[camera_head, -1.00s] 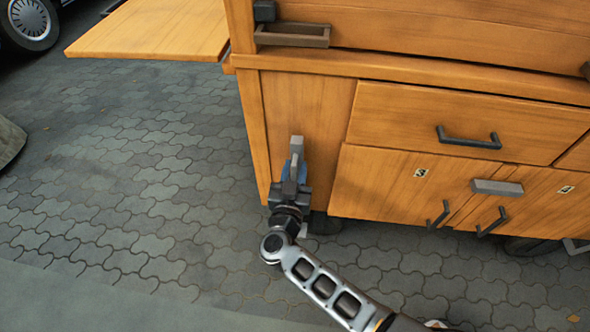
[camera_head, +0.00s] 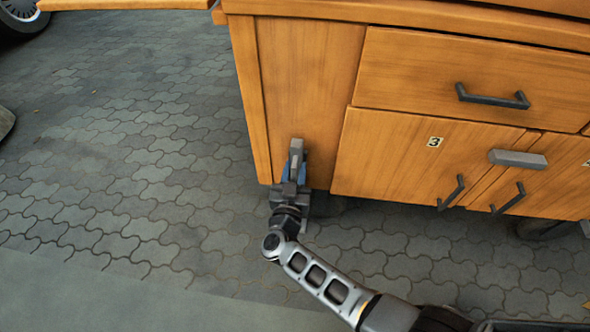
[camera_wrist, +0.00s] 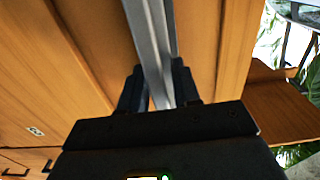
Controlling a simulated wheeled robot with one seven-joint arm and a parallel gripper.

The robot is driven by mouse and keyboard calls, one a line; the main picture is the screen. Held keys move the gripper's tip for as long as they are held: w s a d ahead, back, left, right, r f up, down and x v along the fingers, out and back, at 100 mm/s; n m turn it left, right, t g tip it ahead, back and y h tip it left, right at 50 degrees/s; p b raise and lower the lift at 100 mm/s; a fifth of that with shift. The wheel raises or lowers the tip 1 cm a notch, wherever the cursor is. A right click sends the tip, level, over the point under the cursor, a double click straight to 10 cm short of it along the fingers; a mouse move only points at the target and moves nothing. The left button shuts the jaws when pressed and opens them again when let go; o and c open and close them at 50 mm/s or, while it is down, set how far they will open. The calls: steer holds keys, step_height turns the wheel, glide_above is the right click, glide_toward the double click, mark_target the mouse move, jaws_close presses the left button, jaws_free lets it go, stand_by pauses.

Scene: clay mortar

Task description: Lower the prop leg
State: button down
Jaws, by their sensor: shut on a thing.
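The prop leg (camera_head: 297,152) is a grey metal bar standing upright against the lower left front of the wooden cart (camera_head: 305,75). My gripper (camera_head: 290,190) is at the cart's bottom edge, shut on the leg. In the wrist view the leg (camera_wrist: 150,40) runs as a long grey bar between the two dark fingers of my gripper (camera_wrist: 157,88). A blue part (camera_head: 283,172) shows beside the leg. The leg's lower end is mostly hidden behind my gripper and wrist.
A drawer with a dark handle (camera_head: 492,97) and doors with handles (camera_head: 452,192) lie to the right. A grey latch bar (camera_head: 518,159) crosses the doors. Dark wheels (camera_head: 540,229) stand under the cart. Paving (camera_head: 120,150) to the left is open.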

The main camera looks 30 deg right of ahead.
steer(key=shift+f, duration=0.25)
steer(key=c, duration=1.1)
jaws_free()
steer(key=shift+f, duration=0.1)
steer(key=shift+s+a, duration=0.2)
steer(key=shift+s, duration=0.05)
steer(key=p+v, duration=0.2)
steer(key=v, duration=0.5)
steer(key=shift+s, duration=0.1)
